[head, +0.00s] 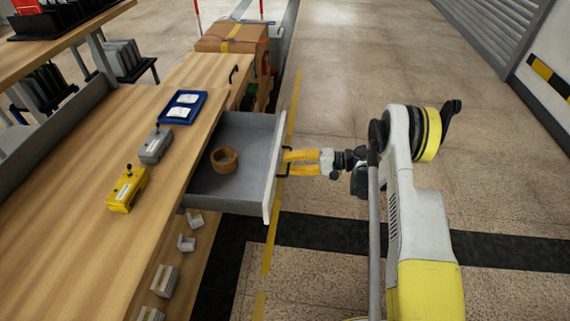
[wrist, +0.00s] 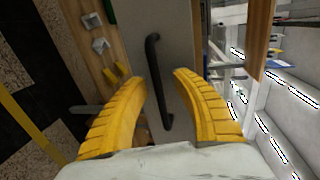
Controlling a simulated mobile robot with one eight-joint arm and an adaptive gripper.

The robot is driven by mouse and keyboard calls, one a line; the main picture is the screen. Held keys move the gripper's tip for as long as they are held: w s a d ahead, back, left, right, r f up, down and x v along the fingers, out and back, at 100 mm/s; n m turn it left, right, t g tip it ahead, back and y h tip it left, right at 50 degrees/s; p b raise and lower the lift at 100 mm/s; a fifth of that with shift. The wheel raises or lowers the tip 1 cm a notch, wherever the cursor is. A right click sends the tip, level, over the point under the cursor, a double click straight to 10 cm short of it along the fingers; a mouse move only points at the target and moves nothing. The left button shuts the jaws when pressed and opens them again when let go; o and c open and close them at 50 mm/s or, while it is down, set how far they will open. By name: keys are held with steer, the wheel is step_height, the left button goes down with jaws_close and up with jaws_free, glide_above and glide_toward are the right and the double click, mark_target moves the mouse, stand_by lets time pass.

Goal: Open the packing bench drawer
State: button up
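The packing bench drawer (head: 232,190) is pulled well out from under the bench top, and its grey inside shows in the head view. A round wooden bowl (head: 224,160) sits in it. The dark bar handle (head: 284,163) is on the drawer's white front (head: 271,185). My gripper (head: 288,162) has its yellow fingers at the handle. In the wrist view, the fingers (wrist: 160,82) are spread on both sides of the handle (wrist: 153,60), with a visible gap on each side. Whether the tips reach past the bar is hard to tell.
The wooden bench (head: 90,215) carries a yellow device (head: 127,189), a grey device (head: 155,146) and a blue tray (head: 179,107). Grey brackets (head: 165,280) lie below the bench top. A cardboard box (head: 232,37) stands at the far end. The floor on the right (head: 330,80) is clear.

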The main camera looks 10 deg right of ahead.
steer(key=v, duration=1)
steer(key=shift+d, duration=0.3)
steer(key=p, duration=0.3)
steer(key=shift+r+p, duration=0.3)
steer(key=shift+p, duration=0.05)
steer(key=b+x, duration=0.1)
steer(key=x, duration=0.2)
steer(key=b+x, duration=0.1)
steer(key=x, duration=0.3)
steer(key=b+x, duration=0.1)
steer(key=x, duration=0.3)
steer(key=shift+s+f+b, duration=0.1)
steer(key=shift+f+b, duration=0.25)
steer(key=shift+c, duration=0.5)
jaws_close()
